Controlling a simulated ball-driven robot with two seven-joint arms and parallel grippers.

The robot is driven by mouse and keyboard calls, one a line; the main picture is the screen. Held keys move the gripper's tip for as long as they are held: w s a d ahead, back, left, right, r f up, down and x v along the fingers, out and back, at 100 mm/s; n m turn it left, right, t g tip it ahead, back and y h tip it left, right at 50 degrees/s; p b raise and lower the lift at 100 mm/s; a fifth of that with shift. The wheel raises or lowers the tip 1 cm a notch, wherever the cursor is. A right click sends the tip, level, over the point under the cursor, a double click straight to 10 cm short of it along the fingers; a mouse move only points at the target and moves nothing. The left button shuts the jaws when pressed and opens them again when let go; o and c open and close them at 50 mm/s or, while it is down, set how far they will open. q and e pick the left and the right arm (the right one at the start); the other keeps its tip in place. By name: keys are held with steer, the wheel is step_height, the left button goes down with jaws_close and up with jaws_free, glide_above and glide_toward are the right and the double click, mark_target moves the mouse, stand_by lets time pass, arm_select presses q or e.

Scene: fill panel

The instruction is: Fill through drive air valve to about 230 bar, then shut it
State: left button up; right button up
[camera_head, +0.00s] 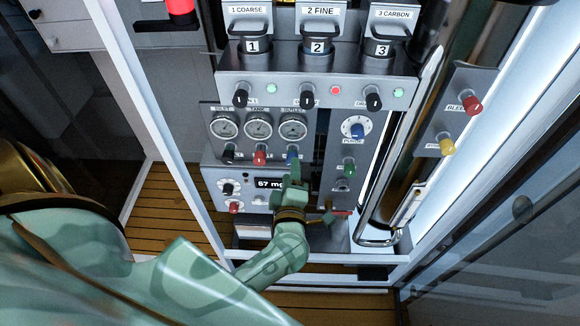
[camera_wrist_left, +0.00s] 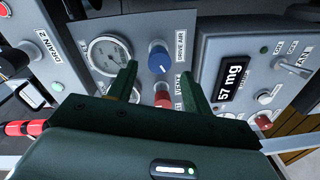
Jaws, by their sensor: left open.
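The drive air valve is a blue knob (camera_wrist_left: 158,58) labelled DRIVE AIR in the left wrist view; in the head view the blue knob (camera_head: 292,153) sits under the right one of three gauges, partly behind my fingers. My left gripper (camera_head: 293,178) is open in front of the panel. In the left wrist view its fingers (camera_wrist_left: 162,82) stand apart with the blue knob between and beyond them, not visibly touching it. A round gauge (camera_wrist_left: 108,50) shows beside the left finger; its reading is too small to tell. My right gripper is not in view.
A red vent knob (camera_wrist_left: 163,98) is close to the blue knob. Black knobs (camera_head: 307,96), a dial (camera_head: 357,128) and a green knob (camera_head: 348,164) are nearby. A metal tube (camera_head: 405,150) stands right of the panel.

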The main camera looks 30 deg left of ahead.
arm_select(q)
steer(key=v, duration=1.2)
steer(key=shift+s+d, duration=0.2)
steer(key=shift+s, duration=0.05)
stand_by(3.1)
